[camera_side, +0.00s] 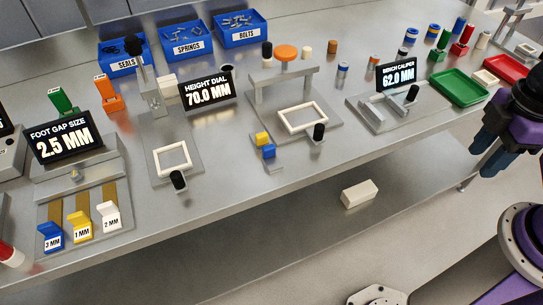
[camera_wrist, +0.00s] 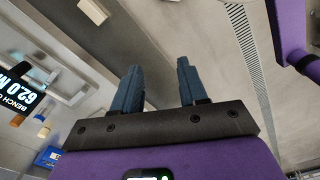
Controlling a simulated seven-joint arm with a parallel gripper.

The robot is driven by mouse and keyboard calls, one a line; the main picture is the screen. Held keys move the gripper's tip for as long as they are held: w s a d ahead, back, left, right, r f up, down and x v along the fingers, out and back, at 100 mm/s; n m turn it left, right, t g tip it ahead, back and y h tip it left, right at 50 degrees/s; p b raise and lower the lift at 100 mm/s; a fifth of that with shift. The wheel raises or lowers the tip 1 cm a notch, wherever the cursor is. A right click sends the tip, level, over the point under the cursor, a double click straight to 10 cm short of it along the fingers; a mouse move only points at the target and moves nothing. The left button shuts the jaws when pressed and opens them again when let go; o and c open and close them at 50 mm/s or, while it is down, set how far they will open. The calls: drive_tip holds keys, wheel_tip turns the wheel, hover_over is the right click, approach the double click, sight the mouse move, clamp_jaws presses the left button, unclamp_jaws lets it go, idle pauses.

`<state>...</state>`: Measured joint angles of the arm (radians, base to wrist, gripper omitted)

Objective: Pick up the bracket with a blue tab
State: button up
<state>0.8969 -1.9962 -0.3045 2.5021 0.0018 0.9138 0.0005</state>
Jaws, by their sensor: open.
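A blue angled piece marked 3 MM (camera_side: 50,237) stands at the bench's front left. Beside it are a yellow piece marked 1 MM (camera_side: 78,227) and a white one marked 2 MM (camera_side: 108,216). My gripper (camera_side: 487,155) is at the far right, off the bench's front edge and far from these pieces. In the wrist view its fingers (camera_wrist: 158,68) are apart with nothing between them.
Three blue bins, including the bolts bin (camera_side: 240,30), stand at the back. The height dial display (camera_side: 206,90), bench caliper display (camera_side: 396,74) and foot gap display (camera_side: 62,136) stand up from the bench. A green tray (camera_side: 459,87) lies near my gripper. A white block (camera_side: 359,194) lies below the bench.

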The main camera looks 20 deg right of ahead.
drive_tip(key=o, duration=0.4)
drive_tip(key=shift+o, duration=0.2)
wheel_tip(320, 180, up, 4)
drive_tip(key=n, duration=0.5)
hover_over(272, 161)
drive_tip(key=f, duration=1.1)
drive_tip(key=shift+s+d+f, duration=0.15)
drive_tip(key=shift+s+d, duration=0.05)
drive_tip(key=shift+w+a+f, duration=0.1)
drive_tip(key=shift+f, duration=1.45)
drive_tip(key=shift+w+a+f, duration=0.1)
drive_tip(key=shift+f, duration=1.45)
